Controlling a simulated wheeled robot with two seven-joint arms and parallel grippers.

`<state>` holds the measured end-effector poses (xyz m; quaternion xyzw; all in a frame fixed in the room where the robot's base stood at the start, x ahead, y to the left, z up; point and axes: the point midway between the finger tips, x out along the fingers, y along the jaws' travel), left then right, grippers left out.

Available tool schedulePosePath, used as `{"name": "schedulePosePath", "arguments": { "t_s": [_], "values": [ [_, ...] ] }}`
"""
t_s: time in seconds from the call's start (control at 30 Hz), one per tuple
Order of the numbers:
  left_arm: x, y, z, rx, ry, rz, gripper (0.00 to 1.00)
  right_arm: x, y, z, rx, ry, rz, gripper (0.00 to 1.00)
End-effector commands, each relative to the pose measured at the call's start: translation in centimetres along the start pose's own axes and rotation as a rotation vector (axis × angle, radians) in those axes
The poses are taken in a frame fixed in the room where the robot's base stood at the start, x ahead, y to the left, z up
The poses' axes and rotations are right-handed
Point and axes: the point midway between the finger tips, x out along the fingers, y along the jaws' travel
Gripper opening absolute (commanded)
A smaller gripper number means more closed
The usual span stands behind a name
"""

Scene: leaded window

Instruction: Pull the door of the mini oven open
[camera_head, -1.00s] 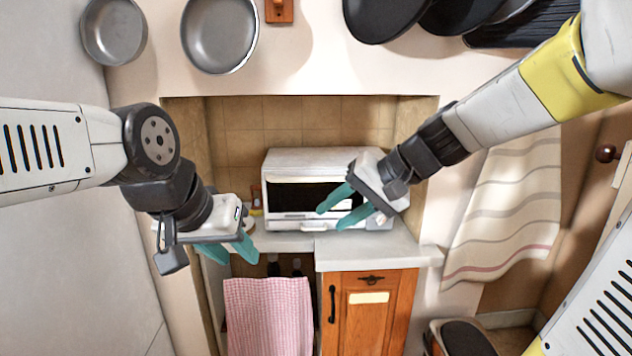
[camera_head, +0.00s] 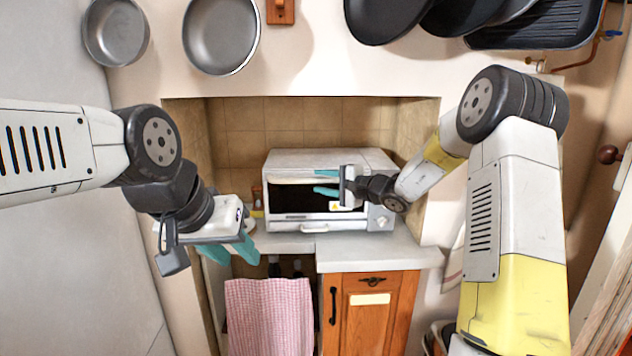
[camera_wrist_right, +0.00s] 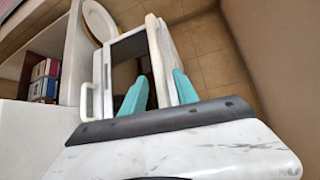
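The white mini oven (camera_head: 372,158) stands on a counter in the tiled niche. Its front has a dark window (camera_head: 292,199) and a pale handle (camera_head: 314,228) along the lower edge. In the right wrist view the handle (camera_wrist_right: 86,102) is at the left, beside the dark front. My right gripper (camera_head: 318,182) is open at the upper front of the oven, fingers pointing left. In the wrist view its fingers (camera_wrist_right: 160,80) lie either side of a white strip of the oven; contact is unclear. My left gripper (camera_head: 232,256) is open and empty, left of the oven.
The pale counter (camera_head: 370,256) has bare room in front of the oven. Below are a wooden cabinet (camera_head: 368,315) and a checked pink towel (camera_head: 268,315). The niche walls stand close on both sides. Pans (camera_head: 221,35) hang above. A round plate (camera_wrist_right: 100,22) shows beside the oven.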

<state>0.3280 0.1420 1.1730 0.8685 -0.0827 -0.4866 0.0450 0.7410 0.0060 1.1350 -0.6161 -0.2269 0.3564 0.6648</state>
Motion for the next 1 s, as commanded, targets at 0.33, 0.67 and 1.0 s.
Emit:
{"name": "schedulePosePath", "arguments": {
  "t_s": [0.33,0.67,1.0],
  "values": [
    [0.0,0.0,0.0,0.0,0.0,0.0,0.36,3.5,0.0,0.1,0.0,-0.001,0.0,0.36],
    [0.0,0.0,0.0,0.0,0.0,0.0,0.36,3.5,0.0,0.0,0.0,0.0,0.001,0.18],
    [0.0,0.0,0.0,0.0,0.0,0.0,0.36,3.5,0.0,0.1,0.0,0.0,0.001,0.0]
  ]
}}
